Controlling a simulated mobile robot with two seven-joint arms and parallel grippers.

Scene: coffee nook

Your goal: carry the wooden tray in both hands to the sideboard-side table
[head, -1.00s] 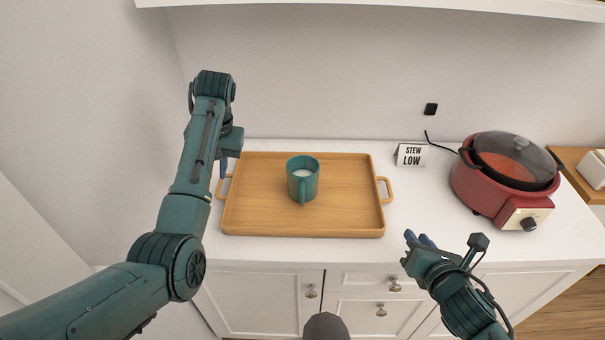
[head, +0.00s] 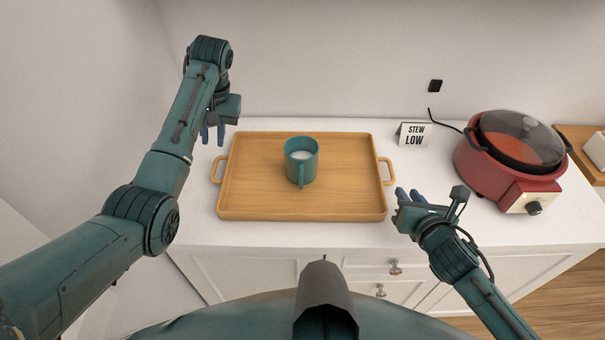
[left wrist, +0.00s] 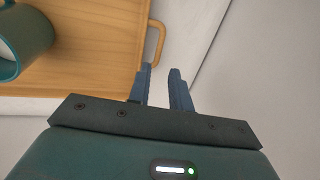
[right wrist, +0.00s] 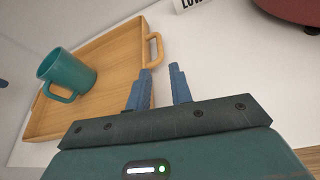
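The wooden tray (head: 250,195) lies flat on the white counter, with a loop handle at each short end.
A "STEW LOW" sign (head: 413,135) stands behind the right handle. A wooden surface shows at far right.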

